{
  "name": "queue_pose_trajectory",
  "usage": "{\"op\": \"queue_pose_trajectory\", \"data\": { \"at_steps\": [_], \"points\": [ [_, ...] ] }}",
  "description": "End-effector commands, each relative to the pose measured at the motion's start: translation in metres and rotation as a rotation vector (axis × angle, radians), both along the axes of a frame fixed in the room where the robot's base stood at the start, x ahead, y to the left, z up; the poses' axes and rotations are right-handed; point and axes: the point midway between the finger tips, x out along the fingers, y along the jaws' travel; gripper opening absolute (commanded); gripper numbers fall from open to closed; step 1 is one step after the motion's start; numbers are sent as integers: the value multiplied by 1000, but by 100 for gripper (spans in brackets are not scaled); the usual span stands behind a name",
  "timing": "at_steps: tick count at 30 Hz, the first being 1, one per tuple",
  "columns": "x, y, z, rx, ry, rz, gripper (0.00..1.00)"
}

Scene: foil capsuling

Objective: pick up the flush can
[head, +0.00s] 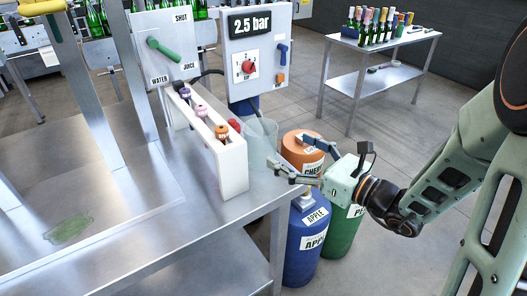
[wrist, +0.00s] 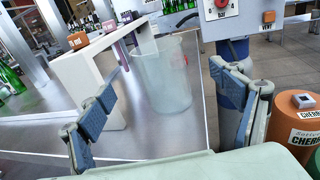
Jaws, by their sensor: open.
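The flush can appears to be the translucent, pale open-topped vessel (head: 262,133) at the right edge of the steel table, just right of the white rack. In the wrist view the can (wrist: 160,84) stands upright, with a small red mark on its right side. My gripper (head: 290,153) is open and empty, to the right of and nearer than the can, its fingers pointing toward it. In the wrist view the can appears between the spread fingers but beyond them. I see no contact.
The white rack (head: 232,172) with several coloured taps stands close left of the can. A control box (head: 257,42) on a post stands behind. Blue (head: 305,245), green (head: 345,228) and orange (head: 300,150) drums stand on the floor beside the table. The front tabletop is mostly clear.

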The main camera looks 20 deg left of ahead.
Motion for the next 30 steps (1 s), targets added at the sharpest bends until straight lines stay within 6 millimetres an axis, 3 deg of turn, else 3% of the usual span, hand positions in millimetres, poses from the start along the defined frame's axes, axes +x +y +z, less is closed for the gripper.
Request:
{"op": "queue_pose_trajectory", "data": {
  "at_steps": [6, 14, 21, 30],
  "points": [
    [16, 32, -1, 1, -2, 5, 85],
    [27, 51, -4, 0, -1, 2, 85],
    [44, 82, -10, -1, -2, 4, 85],
    [49, 90, -10, -1, -2, 0, 85]
  ]
}}
